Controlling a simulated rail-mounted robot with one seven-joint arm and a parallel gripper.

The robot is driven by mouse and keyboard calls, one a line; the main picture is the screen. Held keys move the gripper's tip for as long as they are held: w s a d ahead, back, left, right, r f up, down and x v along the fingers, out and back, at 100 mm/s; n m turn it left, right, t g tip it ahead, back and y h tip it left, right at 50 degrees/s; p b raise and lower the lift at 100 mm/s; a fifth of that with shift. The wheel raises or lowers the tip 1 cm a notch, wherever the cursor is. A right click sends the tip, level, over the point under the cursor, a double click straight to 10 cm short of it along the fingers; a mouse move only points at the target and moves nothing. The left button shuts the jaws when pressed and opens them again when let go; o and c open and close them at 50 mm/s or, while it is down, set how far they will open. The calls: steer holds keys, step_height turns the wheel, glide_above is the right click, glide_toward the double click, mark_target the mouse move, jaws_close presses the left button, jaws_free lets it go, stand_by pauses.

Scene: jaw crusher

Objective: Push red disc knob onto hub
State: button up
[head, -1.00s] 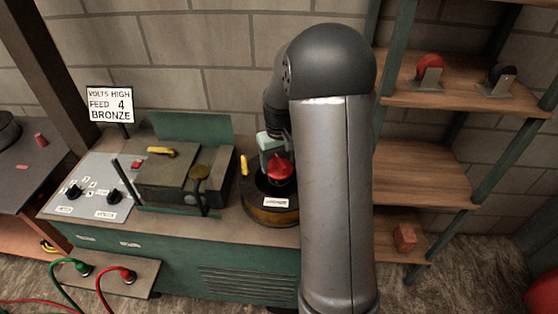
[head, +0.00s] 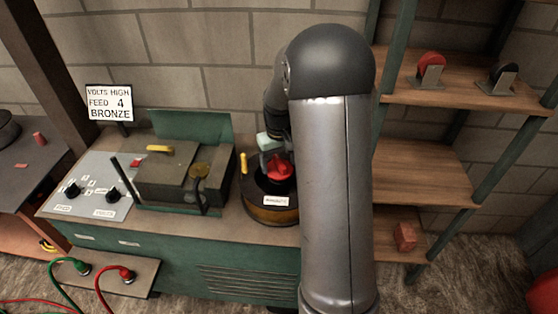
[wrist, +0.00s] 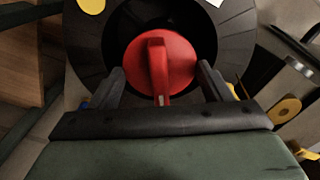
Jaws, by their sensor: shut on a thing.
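The red disc knob (head: 279,167) with a raised grip bar is over the middle of the round black-topped housing (head: 268,214) on the green machine. In the wrist view, the red disc knob (wrist: 160,65) lies between the two dark fingers of my gripper (wrist: 160,88). The black ring (wrist: 85,45) surrounds the knob below. The hub is hidden under the knob, so I cannot tell whether the knob is seated on it. In the head view, my arm hides part of the housing's right side.
A yellow pointer (head: 244,163) stands at the housing's left rim. A dark box (head: 172,172) with a yellow handle is to the left. A sign (head: 110,103) reads volts high, feed 4, bronze. Another red disc (head: 431,65) and a black disc (head: 503,75) stand on the right shelf.

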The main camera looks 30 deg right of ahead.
mark_target(279, 160)
steer(key=shift+f+b, duration=0.5)
steer(key=shift+f, duration=0.3)
steer(key=o, duration=1)
step_height(279, 160, up, 18)
steer(key=shift+f+b, duration=0.25)
steer(key=shift+b, duration=0.1)
